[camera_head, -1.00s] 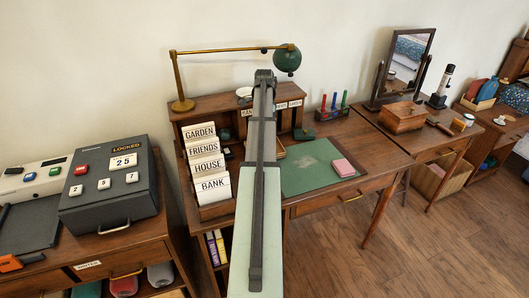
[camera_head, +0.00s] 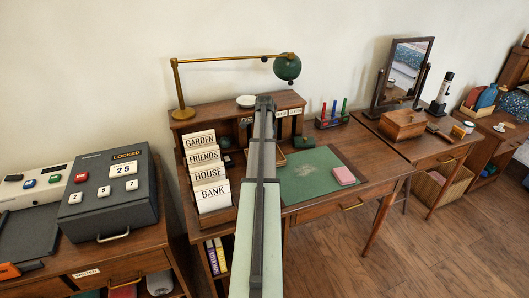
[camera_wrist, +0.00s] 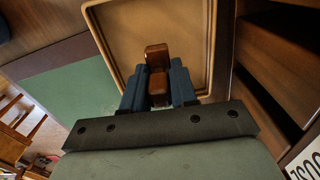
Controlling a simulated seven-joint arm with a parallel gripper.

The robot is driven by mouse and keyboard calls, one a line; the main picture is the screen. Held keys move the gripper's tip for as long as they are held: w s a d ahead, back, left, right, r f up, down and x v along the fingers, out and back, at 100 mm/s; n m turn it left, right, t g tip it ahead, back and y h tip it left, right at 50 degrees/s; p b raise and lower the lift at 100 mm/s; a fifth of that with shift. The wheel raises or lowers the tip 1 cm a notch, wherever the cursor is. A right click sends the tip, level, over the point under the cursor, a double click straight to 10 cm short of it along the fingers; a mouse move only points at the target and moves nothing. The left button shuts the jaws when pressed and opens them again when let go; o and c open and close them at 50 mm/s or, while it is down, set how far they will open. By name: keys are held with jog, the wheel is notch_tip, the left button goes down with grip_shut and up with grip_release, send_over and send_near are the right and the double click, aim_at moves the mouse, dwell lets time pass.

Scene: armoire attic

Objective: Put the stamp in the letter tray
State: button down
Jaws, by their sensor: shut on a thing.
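The brown wooden stamp (camera_wrist: 157,68) is between the two blue fingers of my gripper (camera_wrist: 158,82) in the wrist view. My gripper is shut on it. The letter tray (camera_wrist: 128,38), tan with a raised rim, lies beyond the stamp, which appears in front of its floor. I cannot tell whether the stamp touches the tray. In the head view only a bit of the tray's edge (camera_head: 281,159) shows beside my arm. My gripper and the stamp are hidden behind my arm there.
Card slots labelled Garden, Friends, House and Bank (camera_head: 207,172) stand left of my arm. A green desk mat (camera_head: 308,178) with a pink block (camera_head: 344,176) lies right of the tray. A brass lamp (camera_head: 183,85) arches over the desk. Dark wooden shelves (camera_wrist: 270,60) stand close beside the tray.

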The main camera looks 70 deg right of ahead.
jog(key=shift+f, duration=1.35)
jog(key=shift+f, duration=0.1)
jog(key=c, duration=0.9)
grip_release()
notch_tip(320, 180, up, 12)
jog(key=shift+r, duration=0.1)
